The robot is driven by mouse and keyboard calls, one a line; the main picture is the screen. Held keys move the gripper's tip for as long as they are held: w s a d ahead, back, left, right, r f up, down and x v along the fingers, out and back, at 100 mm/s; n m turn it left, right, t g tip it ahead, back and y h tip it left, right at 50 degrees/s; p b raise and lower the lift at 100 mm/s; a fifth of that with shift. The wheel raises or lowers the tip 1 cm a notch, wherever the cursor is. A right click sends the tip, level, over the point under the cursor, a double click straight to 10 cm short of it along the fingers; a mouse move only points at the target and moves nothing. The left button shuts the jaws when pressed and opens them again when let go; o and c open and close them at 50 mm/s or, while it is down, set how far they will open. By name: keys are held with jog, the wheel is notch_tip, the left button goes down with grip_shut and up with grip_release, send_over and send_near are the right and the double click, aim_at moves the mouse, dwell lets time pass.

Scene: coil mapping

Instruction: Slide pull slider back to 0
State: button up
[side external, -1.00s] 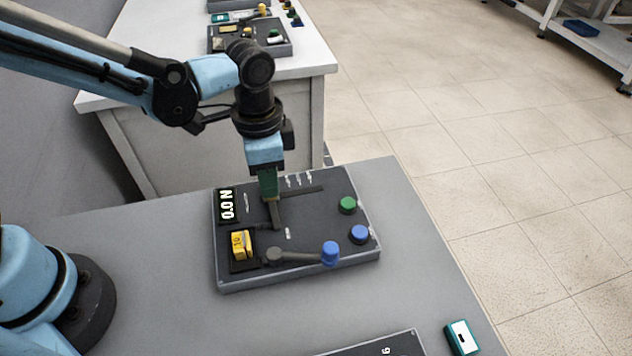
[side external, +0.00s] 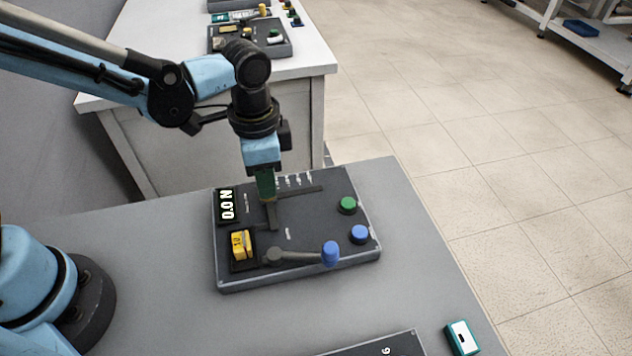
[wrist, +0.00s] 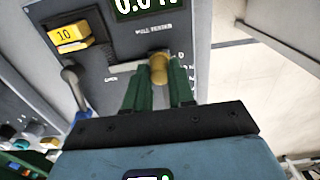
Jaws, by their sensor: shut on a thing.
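The dark control panel (side external: 315,215) lies on the grey table and shows close up in the wrist view (wrist: 65,15). The pull slider knob (wrist: 160,68) is small and brass-coloured, beside a small printed 0. My gripper (wrist: 157,82) has green fingers, one on each side of the knob, and is shut on it.
A yellow block marked 10 (side external: 242,244), a lever with a blue knob (side external: 330,253), a green button (side external: 347,205) and a blue button (side external: 360,234) are on the panel. Another panel (side external: 392,346) and a teal-edged device (side external: 462,338) lie at the front.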

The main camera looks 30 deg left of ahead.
jog(key=o, duration=0.8)
jog(key=shift+r, duration=3.5)
jog(key=s+a+n+t, duration=0.1)
jog(key=a+n+t, duration=0.2)
jog(key=a, duration=0.4)
jog(key=s+a+r+n+t, duration=0.1)
jog(key=s+a+n+t, duration=0.1)
jog(key=a+n+t, duration=0.2)
jog(key=a+n, duration=0.2)
jog(key=a, duration=0.2)
jog(key=shift+s+r, duration=0.25)
